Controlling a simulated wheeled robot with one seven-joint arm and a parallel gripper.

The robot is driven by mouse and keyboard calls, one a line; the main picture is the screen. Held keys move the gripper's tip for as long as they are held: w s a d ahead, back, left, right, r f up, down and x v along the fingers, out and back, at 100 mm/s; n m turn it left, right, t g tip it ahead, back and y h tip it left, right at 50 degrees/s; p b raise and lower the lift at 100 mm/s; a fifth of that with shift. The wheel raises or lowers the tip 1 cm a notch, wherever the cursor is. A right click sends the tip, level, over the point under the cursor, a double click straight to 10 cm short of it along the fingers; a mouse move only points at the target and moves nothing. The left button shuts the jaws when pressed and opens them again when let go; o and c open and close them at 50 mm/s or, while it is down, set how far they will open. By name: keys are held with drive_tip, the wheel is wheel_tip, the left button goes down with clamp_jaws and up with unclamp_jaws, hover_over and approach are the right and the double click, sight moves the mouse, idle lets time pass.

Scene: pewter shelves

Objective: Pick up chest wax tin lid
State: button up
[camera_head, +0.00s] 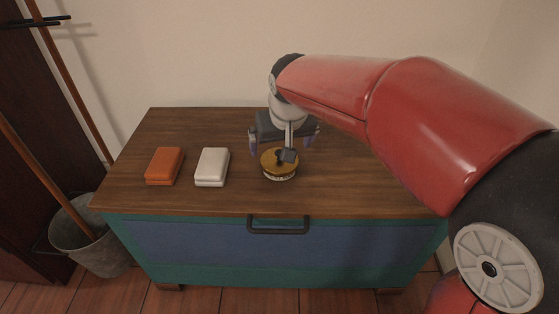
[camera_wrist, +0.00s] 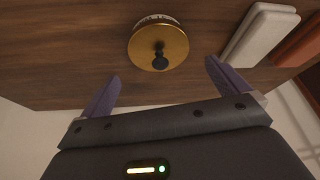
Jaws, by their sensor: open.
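The wax tin stands upright on the wooden top of the chest (camera_head: 350,195). Its round gold lid (camera_head: 269,164) has a dark knob in the middle, and the lid also shows in the wrist view (camera_wrist: 141,52). A pale band of the tin's side (camera_head: 280,177) shows below the lid. My gripper (camera_head: 282,146) is open and empty above and behind the tin. In the wrist view, its two purple fingers (camera_wrist: 162,80) are spread apart, with the lid beyond their tips and a little left of the middle. The lid touches neither finger there.
A white block-like box (camera_head: 212,166) and an orange one (camera_head: 165,165) lie left of the tin. The chest front has a dark handle (camera_head: 278,230). A bucket (camera_head: 90,245) with a wooden pole stands on the floor at left. The wall is behind.

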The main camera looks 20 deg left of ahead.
sight(279, 151)
drive_tip(key=x, duration=0.4)
drive_tip(key=shift+w+a+f+b, duration=0.15)
drive_tip(key=shift+f+b, duration=0.15)
drive_tip(key=shift+b, duration=0.1)
drive_tip(key=shift+r, duration=0.1)
drive_tip(key=c, duration=0.8)
